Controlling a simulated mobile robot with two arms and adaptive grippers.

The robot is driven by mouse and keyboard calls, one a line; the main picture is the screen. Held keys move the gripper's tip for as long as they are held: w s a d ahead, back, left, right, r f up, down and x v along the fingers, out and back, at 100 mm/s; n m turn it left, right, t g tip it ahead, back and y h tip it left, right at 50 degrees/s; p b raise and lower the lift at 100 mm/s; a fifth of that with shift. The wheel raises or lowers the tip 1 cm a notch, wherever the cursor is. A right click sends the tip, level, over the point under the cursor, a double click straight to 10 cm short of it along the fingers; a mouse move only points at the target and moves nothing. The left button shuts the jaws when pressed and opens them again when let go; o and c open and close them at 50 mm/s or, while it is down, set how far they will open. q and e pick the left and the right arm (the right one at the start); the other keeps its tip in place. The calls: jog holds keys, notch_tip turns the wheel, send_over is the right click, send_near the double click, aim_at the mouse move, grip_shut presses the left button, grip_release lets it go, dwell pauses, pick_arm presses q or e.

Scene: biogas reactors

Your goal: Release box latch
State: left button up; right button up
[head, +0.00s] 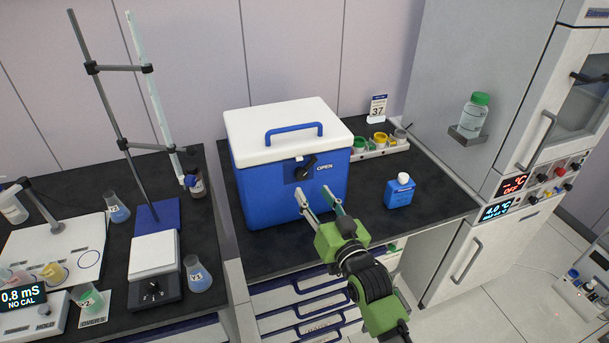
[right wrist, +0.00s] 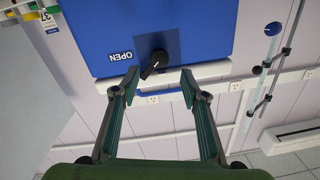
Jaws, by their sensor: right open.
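The blue cooler box (head: 270,195) with a white lid (head: 285,128) and a blue lid handle (head: 293,132) stands on the dark bench. Its black latch knob (head: 306,167) is on the front face, left of the word OPEN. The lid is shut. My right gripper (head: 319,198) is open and empty, in front of the box and below the latch in the head view. In the right wrist view the picture is upside down; the latch (right wrist: 154,63) shows between and beyond the two open fingertips (right wrist: 158,78), apart from them. My left gripper is not in view.
A blue bottle with a white cap (head: 399,191) stands right of the box. A tray with small coloured cups (head: 380,144) and a sign reading 37 (head: 377,108) are behind it. A stand with a burette (head: 150,90) is at left.

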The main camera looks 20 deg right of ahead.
aim_at(303, 176)
jog(key=w, duration=0.5)
jog(key=w+p, duration=0.1)
jog(key=w, duration=0.1)
jog(key=shift+w+a, duration=0.2)
jog(key=shift+a, duration=0.05)
jog(key=shift+c, duration=0.4)
